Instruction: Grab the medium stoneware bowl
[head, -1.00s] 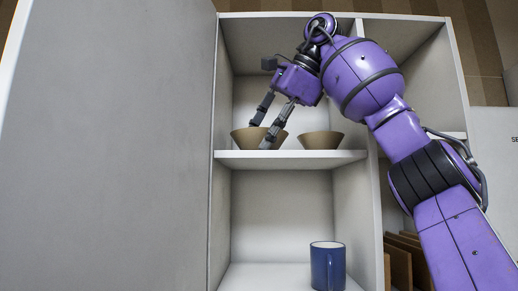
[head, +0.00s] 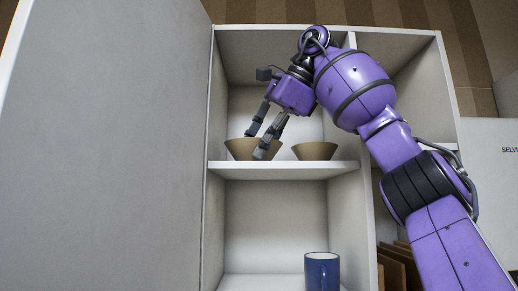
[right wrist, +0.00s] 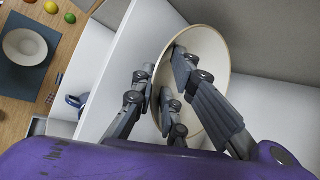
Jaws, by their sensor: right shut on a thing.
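Two tan stoneware bowls are at the upper shelf of the open cabinet in the head view. The left bowl (head: 235,149) looks a little larger than the right bowl (head: 315,151). My right gripper (head: 256,144) reaches down from above and is shut on the left bowl at its rim. In the right wrist view this bowl (right wrist: 213,50) shows a cream inside and a tan rim, with fingers inside and outside its wall. I cannot tell whether its base touches the shelf. My left gripper is not in view.
The right bowl stands close beside the held one. The shelf edge (head: 300,167) runs below both, and a blue mug (head: 322,272) is in the lower compartment. A large pale door panel (head: 100,140) fills the left. A white dish (right wrist: 25,46) lies on a dark mat in the wrist view.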

